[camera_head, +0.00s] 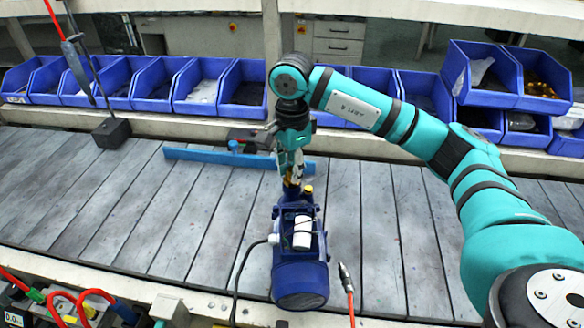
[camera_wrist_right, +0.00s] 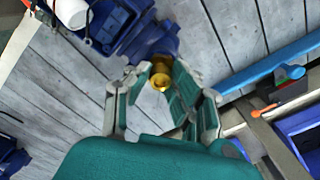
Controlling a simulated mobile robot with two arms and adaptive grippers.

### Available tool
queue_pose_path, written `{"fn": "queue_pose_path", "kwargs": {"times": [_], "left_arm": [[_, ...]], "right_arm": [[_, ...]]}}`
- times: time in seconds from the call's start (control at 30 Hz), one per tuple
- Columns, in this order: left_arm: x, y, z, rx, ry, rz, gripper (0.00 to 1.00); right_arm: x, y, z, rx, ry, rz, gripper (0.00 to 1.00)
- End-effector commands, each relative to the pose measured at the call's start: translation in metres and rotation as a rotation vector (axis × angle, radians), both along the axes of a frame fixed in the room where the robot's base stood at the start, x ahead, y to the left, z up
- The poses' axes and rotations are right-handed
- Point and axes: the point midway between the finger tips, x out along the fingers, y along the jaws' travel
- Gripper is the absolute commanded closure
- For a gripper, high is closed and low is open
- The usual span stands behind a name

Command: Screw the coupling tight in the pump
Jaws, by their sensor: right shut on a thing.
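The blue pump (camera_head: 300,275) sits on the slatted conveyor table, with a white cylinder (camera_head: 302,232) on its open top. In the wrist view the pump (camera_wrist_right: 112,25) is at the upper left. The brass coupling (camera_wrist_right: 160,72) is at the pump's near end, between the fingers of my right gripper (camera_wrist_right: 160,84). In the head view my right gripper (camera_head: 291,178) points down over that end of the pump and hides most of the coupling. It is shut on the coupling. How deep the coupling sits cannot be seen. My left gripper is not in view.
A blue bar (camera_head: 210,156) lies across the table behind the gripper. Blue bins (camera_head: 152,84) line the back. A dark block (camera_head: 112,132) stands at the left. A red cable (camera_head: 349,292) and a black cable (camera_head: 243,272) run beside the pump.

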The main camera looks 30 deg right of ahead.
Motion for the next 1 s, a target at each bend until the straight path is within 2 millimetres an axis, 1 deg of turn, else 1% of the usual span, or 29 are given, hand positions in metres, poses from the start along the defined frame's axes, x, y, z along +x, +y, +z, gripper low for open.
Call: {"fn": "queue_pose_path", "kwargs": {"times": [0.03, 0.13, 0.47, 0.6, 0.7, 1.0], "left_arm": [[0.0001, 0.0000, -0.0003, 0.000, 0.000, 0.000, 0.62], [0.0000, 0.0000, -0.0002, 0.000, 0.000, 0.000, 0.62], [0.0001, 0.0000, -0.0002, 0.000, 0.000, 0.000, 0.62], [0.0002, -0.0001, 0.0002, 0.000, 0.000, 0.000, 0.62], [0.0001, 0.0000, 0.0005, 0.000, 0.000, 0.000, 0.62], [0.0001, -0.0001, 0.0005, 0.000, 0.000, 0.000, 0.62]], "right_arm": [[-0.0007, 0.0003, -0.0016, -0.001, 0.004, -0.057, 1.00], [-0.0007, 0.0004, -0.0017, -0.001, 0.004, -0.147, 1.00], [-0.0010, 0.0005, -0.0022, -0.001, 0.005, -0.191, 1.00], [-0.0010, 0.0007, -0.0025, -0.001, 0.005, -0.357, 1.00], [-0.0010, 0.0007, -0.0027, -0.001, 0.006, -0.447, 1.00], [-0.0012, 0.0008, -0.0030, -0.002, 0.006, -0.475, 1.00]]}}
